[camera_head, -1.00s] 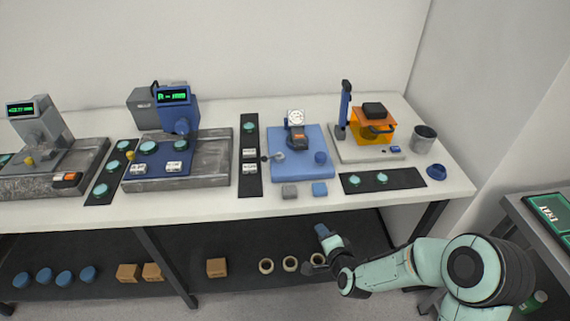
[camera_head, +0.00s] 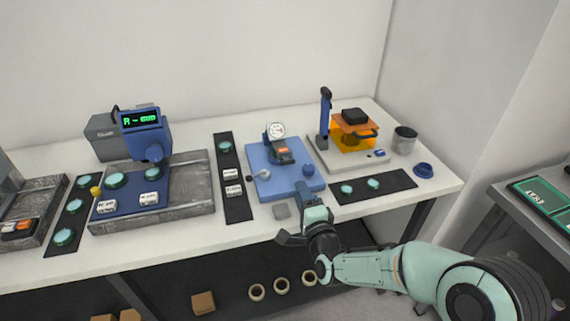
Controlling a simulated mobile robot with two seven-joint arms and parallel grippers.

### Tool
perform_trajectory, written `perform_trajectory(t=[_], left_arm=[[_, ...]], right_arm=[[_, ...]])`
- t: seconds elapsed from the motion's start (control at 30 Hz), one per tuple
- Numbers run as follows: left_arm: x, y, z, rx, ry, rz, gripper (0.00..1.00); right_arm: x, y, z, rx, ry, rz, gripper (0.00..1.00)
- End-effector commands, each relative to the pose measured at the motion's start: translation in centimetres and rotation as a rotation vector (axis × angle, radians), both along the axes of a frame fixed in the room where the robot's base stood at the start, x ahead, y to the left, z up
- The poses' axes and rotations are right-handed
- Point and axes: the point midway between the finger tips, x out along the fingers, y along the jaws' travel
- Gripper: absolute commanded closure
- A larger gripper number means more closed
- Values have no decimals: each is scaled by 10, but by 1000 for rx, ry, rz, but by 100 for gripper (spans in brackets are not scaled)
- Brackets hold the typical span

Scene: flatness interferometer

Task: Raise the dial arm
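The dial station is a blue base plate (camera_head: 262,185) on the bench, with a round white dial gauge (camera_head: 276,131) at its back. A dark arm with an orange-marked block (camera_head: 283,152) sits below the dial. A lever with a pale round knob (camera_head: 264,175) sticks out at the plate's left side. My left gripper is not in view.
Another black strip (camera_head: 237,205) borders the plate's left.

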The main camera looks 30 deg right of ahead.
Motion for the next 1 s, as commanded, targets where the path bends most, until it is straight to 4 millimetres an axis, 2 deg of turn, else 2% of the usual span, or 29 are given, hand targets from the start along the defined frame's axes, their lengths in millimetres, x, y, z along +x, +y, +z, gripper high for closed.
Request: perform_trajectory(t=[0.5,0.7,1.0], left_arm=[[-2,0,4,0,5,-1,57],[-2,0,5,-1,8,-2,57],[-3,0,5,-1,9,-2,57]], right_arm=[[97,-24,0,4,0,-1,61],[117,-28,0,1,2,0,61],[122,-29,0,-1,1,0,61]])
